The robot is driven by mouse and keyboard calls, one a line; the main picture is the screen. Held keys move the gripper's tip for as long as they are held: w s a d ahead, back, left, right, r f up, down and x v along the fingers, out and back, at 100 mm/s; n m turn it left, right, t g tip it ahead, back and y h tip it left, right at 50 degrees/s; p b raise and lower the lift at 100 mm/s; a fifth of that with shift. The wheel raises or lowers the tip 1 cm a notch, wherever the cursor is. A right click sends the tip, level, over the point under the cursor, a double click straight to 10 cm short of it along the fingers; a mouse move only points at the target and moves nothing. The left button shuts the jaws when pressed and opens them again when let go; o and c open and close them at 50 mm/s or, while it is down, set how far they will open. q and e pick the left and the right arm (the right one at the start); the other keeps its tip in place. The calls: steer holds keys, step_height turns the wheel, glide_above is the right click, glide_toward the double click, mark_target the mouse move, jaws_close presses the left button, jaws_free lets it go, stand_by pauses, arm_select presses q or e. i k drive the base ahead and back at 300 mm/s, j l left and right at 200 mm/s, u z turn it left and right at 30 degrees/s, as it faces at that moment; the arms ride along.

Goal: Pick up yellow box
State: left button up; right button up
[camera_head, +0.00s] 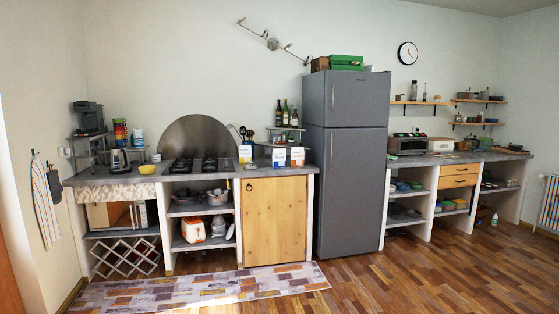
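Three small cartons stand on the grey counter (222,172) right of the stove. The left one (245,154) looks white and blue with some yellow, the middle one (279,158) white and blue, the right one (297,157) white and orange. They are too small for me to tell for sure which is the yellow box. A yellow bowl (148,169) sits on the counter's left part. Neither of my grippers is in view, and nothing is seen held.
A tall grey fridge (348,160) stands right of this counter. A patterned rug (205,289) lies on the wooden floor before it. A black stove (195,165) and a kettle (118,159) stand left of the cartons. Open floor lies at the front right.

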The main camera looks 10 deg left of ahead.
mark_target(246, 155)
steer(key=i+j+u, duration=0.25)
steer(key=i, duration=0.15)
steer(key=i+j+u, duration=0.3)
steer(key=i+u, duration=0.25)
steer(key=i, duration=0.25)
steer(key=i+u, duration=0.1)
steer(key=i, duration=2)
steer(key=i+z, duration=0.2)
steer(key=i, duration=0.2)
steer(key=i+j+z, duration=0.15)
steer(key=i, duration=0.25)
steer(key=i+j+z, duration=0.2)
steer(key=i, duration=0.15)
steer(key=i+j+u, duration=0.15)
steer(key=j, duration=0.2)
steer(key=i+j+u, duration=0.2)
steer(key=j, duration=0.15)
steer(key=i+j+u, duration=0.15)
steer(key=j, duration=0.2)
